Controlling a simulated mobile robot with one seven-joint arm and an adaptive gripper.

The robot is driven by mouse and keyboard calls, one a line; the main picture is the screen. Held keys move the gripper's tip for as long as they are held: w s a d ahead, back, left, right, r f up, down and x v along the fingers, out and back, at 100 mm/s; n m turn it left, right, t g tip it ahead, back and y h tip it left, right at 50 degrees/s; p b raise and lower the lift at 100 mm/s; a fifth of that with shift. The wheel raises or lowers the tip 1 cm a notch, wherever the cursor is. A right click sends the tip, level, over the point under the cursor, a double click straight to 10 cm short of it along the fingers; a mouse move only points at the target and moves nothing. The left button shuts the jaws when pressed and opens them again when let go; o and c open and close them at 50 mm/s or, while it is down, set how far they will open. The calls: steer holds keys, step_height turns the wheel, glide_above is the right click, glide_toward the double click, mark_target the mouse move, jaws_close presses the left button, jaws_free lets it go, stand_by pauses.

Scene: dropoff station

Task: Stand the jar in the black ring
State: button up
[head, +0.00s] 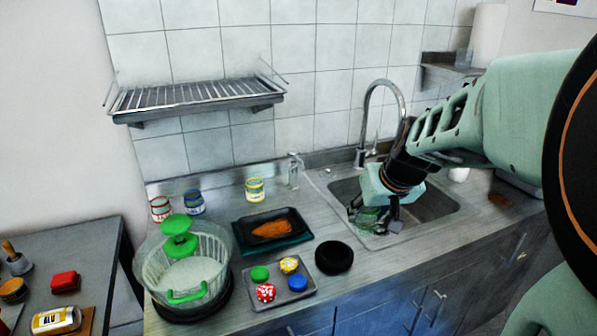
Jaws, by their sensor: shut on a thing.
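My gripper (374,217) is over the sink basin, pointing down, with its fingers closed around a green, see-through-looking thing (369,214). The fingers hide most of it, so I cannot tell for sure that it is the jar. A round black ring (333,270) lies flat on the counter, left of the sink and my gripper; its inside is dark and nothing stands in it. Three small labelled jars stand at the back left of the counter: a red one (160,209), a blue one (194,202) and a yellow one (254,189).
A grey tray (302,296) with several coloured round pieces lies just left of the ring. A dark tray (243,243) with orange food is behind it. A clear bowl (153,268) with green handles stands further left. The tap (365,110) rises behind the sink (447,210).

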steer(key=a+f, duration=0.2)
steer(key=w+a+f, duration=0.1)
steer(key=a+f, duration=0.3)
steer(key=shift+w+f, duration=0.15)
steer(key=shift+w, duration=0.25)
steer(key=shift+w+a+f, duration=0.1)
steer(key=shift+f, duration=1.6)
steer(key=shift+f+b, duration=0.25)
steer(key=shift+b, duration=0.15)
steer(key=o, duration=1.1)
steer(key=shift+r, duration=0.1)
steer(key=shift+r, duration=0.1)
